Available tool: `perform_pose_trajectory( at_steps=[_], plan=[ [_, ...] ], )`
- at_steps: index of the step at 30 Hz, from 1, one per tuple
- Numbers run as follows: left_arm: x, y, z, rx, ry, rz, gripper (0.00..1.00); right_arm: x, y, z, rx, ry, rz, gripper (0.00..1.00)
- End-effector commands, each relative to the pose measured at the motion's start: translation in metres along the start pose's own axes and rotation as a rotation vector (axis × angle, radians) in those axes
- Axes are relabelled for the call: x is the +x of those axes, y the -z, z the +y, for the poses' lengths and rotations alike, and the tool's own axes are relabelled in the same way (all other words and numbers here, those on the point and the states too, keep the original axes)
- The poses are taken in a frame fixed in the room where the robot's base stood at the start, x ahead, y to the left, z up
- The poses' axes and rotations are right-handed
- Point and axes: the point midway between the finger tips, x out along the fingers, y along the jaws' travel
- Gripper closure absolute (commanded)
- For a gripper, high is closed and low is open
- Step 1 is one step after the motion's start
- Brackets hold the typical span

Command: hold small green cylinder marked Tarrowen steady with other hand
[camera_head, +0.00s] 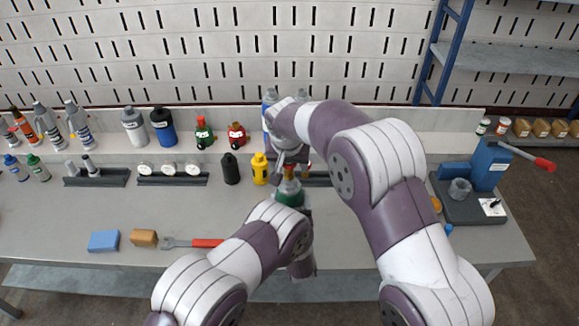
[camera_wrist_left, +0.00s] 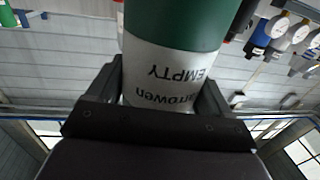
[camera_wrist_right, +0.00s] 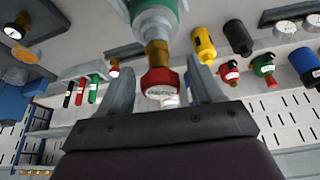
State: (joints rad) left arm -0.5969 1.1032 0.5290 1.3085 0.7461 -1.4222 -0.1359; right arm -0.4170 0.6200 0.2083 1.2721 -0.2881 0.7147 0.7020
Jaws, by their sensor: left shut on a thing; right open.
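The small green cylinder (camera_head: 289,192) stands over the front middle of the bench, partly hidden by my arms. In the left wrist view its white label band (camera_wrist_left: 165,68) reads "EMPTY" and, partly hidden, "Tarrowen". My left gripper (camera_wrist_left: 163,98) is shut on this lower band, a finger on each side. In the right wrist view the cylinder's green shoulder (camera_wrist_right: 160,8) leads to a brass valve (camera_wrist_right: 157,52) with a red knob (camera_wrist_right: 160,82). My right gripper (camera_wrist_right: 161,75) is open, its fingers on either side of the knob; contact is not clear.
Along the back of the bench stand bottles, a black cylinder (camera_head: 230,169), a yellow cylinder (camera_head: 260,168) and gauges in a rack (camera_head: 170,180). A blue sponge (camera_head: 104,241), brown block (camera_head: 144,237) and red-handled wrench (camera_head: 205,243) lie front left. A blue device (camera_head: 488,166) stands right.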

Motion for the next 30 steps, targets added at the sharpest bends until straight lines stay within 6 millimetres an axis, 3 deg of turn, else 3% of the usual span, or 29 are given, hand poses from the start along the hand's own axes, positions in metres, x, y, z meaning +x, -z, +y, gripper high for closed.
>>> perform_pose_trajectory(
  at_steps=[8,17,30],
  plan=[
    [0.000,0.000,0.000,0.000,0.000,0.000,0.56,0.003,-0.001,0.000,0.000,-0.001,-0.001,0.35],
    [0.000,0.000,0.000,0.000,0.000,0.000,0.56,0.023,-0.010,0.000,0.000,-0.001,-0.001,0.35],
    [0.000,0.000,0.000,0.000,0.000,0.000,0.56,0.024,-0.010,0.000,0.000,0.000,0.000,0.35]
  ],
)
